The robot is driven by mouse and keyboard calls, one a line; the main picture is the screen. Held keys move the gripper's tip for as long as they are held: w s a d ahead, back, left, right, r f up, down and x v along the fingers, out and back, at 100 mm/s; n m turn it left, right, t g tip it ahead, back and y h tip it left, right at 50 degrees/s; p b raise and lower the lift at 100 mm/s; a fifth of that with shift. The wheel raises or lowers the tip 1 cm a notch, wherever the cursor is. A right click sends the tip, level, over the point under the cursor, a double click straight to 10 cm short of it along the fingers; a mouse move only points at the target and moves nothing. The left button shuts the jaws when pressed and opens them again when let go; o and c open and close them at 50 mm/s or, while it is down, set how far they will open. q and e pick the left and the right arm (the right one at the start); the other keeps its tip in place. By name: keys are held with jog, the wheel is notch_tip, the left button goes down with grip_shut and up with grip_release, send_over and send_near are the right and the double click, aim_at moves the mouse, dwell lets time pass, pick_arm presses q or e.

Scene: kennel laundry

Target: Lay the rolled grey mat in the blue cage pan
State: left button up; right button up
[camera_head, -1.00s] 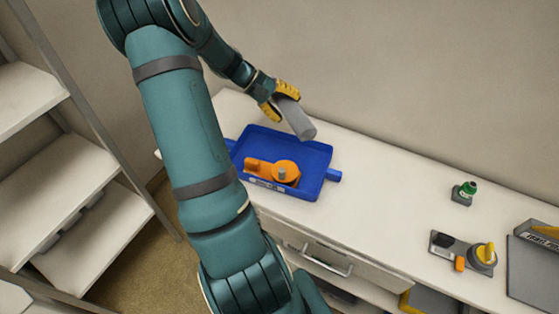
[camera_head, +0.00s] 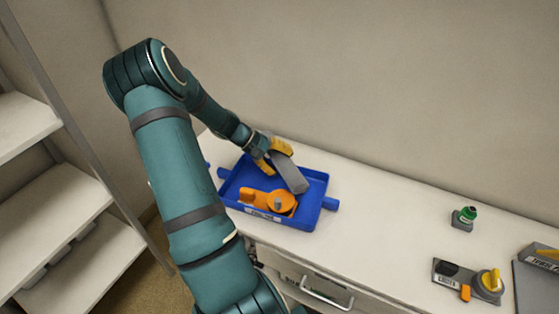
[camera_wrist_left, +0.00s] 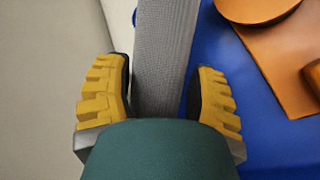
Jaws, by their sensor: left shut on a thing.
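The rolled grey mat (camera_head: 288,172) is held by my left gripper (camera_head: 270,155), whose yellow fingers close on its rear end. In the left wrist view the mat (camera_wrist_left: 164,55) runs between the two fingers (camera_wrist_left: 160,100). The blue cage pan (camera_head: 312,205) sits on the white counter, and the mat lies over its back right part. I cannot tell whether the mat touches the pan floor. An orange tool with a round head (camera_head: 280,201) lies in the pan's front part, left of the mat. My right gripper is not in view.
White shelves (camera_head: 60,190) stand at left. The counter between pan and bottle is clear.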

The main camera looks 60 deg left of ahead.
pick_arm(q)
jog(key=shift+f, duration=0.45)
jog(key=shift+f+b, duration=0.1)
jog(key=shift+b, duration=0.2)
jog(key=o, duration=1.3)
jog(key=shift+c, duration=0.2)
jog(key=shift+r, duration=0.25)
jog(key=p+v, duration=0.2)
jog(key=v, duration=1)
jog(key=shift+r, duration=0.3)
